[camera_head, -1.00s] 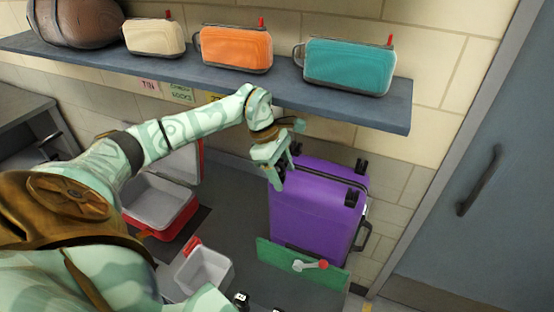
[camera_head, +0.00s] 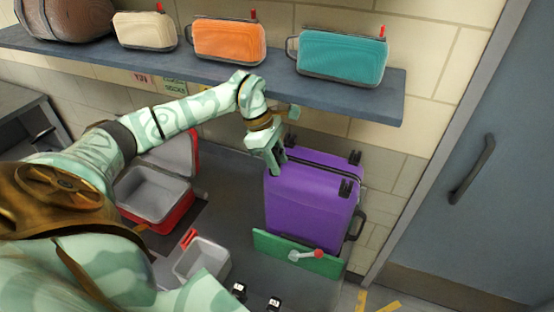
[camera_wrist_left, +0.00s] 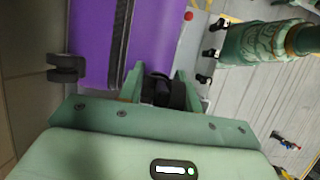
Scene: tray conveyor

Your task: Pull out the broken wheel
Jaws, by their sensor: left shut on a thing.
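A purple suitcase (camera_head: 308,205) stands with its wheels up below the shelf. Black wheels show on its top, such as the far right one (camera_head: 355,157) and the near right one (camera_head: 345,188). My left gripper (camera_head: 277,166) is at the suitcase's left top corner, with its fingers pointing down. In the left wrist view its two green fingers (camera_wrist_left: 159,88) are shut on a dark wheel (camera_wrist_left: 160,92) beside the purple shell. The fingers partly hide that wheel, and I cannot tell its damage. Another wheel (camera_wrist_left: 66,68) is at the left, clear of the fingers. My right gripper is out of view.
A green panel (camera_head: 275,243) with a red-knobbed lever (camera_head: 310,254) stands before the suitcase. An open red case (camera_head: 165,218) and a grey bin (camera_head: 205,262) are at left. A blue shelf (camera_head: 385,108) with several bags overhangs the back. A door (camera_head: 470,180) is right.

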